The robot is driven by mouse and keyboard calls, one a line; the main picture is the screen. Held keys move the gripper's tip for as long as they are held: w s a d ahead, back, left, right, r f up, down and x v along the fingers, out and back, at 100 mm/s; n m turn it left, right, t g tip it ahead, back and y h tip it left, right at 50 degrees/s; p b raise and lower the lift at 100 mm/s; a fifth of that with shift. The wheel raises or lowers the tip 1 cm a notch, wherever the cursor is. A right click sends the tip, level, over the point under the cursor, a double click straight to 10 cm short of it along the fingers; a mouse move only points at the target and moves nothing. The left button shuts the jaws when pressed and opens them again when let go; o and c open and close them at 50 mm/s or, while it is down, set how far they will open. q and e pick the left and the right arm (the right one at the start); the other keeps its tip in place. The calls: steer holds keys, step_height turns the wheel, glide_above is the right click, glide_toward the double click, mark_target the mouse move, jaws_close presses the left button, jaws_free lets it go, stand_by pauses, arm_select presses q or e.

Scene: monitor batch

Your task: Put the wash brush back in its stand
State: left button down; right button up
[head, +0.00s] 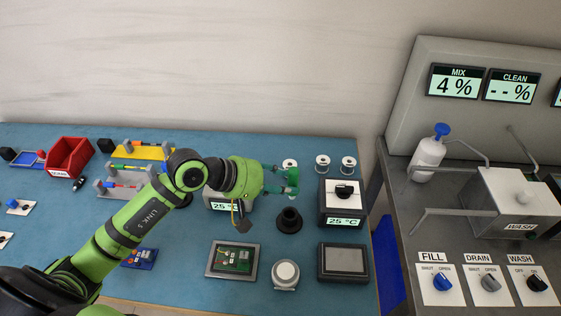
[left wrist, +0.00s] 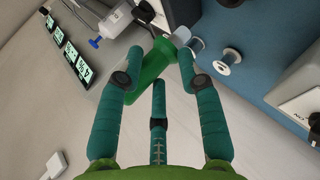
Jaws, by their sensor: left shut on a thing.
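My left gripper (head: 281,181) is shut on a green wash brush (left wrist: 150,70), held in the air above the blue bench. In the left wrist view the brush lies tilted between the fingers of the left gripper (left wrist: 153,82); its lower end is partly hidden. In the head view little of the brush shows apart from the fingers. A black round stand (head: 289,219) with a flared base stands on the bench just below the gripper, apart from it; it looks like the brush stand. My right gripper is not in view.
Several spools (head: 322,164) stand behind the gripper. A box with a black knob (head: 341,206) is right of the stand; a round grey-white device (head: 285,273) and a framed circuit board (head: 233,260) are in front. The steel wash bench (head: 400,199) is at right.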

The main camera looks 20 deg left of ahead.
arm_select(q)
steer(key=shift+s+a+f+b, duration=0.15)
steer(key=shift+f+b, duration=0.5)
steer(key=shift+f, duration=2)
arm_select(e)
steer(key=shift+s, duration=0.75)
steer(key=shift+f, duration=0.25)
arm_select(q)
steer(key=shift+s+f+b, duration=0.1)
steer(key=shift+f+b, duration=0.05)
steer(key=shift+b, duration=0.35)
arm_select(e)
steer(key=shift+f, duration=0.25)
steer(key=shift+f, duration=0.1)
arm_select(q)
steer(key=shift+f+b, duration=1.25)
steer(key=shift+b, duration=0.15)
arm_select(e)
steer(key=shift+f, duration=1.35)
arm_select(q)
steer(key=shift+f, duration=0.2)
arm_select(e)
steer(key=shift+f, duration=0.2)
